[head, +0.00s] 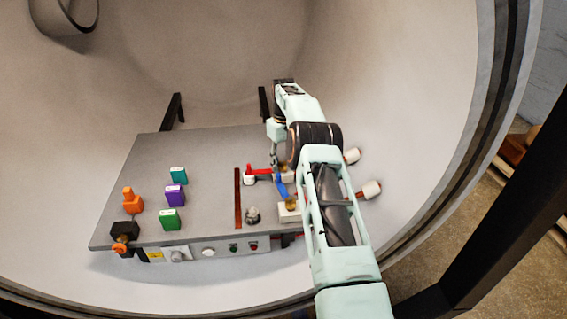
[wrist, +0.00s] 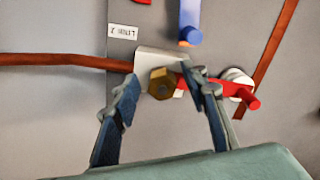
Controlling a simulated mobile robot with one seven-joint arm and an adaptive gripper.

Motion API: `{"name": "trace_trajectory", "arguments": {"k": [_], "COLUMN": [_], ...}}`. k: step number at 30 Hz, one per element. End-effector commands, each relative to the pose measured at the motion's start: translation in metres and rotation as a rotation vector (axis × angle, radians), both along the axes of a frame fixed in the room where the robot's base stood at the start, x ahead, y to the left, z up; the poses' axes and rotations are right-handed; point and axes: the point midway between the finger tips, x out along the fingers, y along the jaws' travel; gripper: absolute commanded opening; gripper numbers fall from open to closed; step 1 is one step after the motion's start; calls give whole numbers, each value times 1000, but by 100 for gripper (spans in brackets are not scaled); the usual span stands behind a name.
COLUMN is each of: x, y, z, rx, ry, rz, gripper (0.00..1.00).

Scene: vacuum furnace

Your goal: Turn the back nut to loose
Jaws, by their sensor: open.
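The back nut (wrist: 162,84) is a brass hex nut on a pale block (wrist: 153,57) in the wrist view. In the head view the back pale block (head: 287,176) shows partly behind my arm. My gripper (wrist: 164,80) is open, with one fingertip on each side of the nut and a gap at the left. The right fingertip is close to a red lever (wrist: 232,88) beside the nut; I cannot tell if they touch. In the head view my gripper (head: 274,163) reaches down at the back block. A second brass nut (head: 291,202) sits nearer the front.
A blue lever (wrist: 190,22) lies beyond the nut. A brown rod (wrist: 62,60) runs to the block. Several coloured blocks, including a purple one (head: 175,195), stand at the left of the grey table (head: 145,165). White-ended handles (head: 371,189) stick out at the right.

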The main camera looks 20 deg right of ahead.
Motion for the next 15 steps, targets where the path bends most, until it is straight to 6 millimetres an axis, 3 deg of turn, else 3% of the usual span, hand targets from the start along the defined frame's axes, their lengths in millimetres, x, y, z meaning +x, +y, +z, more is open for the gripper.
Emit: {"name": "trace_trajectory", "arguments": {"k": [5, 15], "x": [0, 0], "y": [0, 0], "z": [0, 0], "rx": [0, 1], "ry": [0, 0], "rz": [0, 0], "gripper": [40, 2]}}
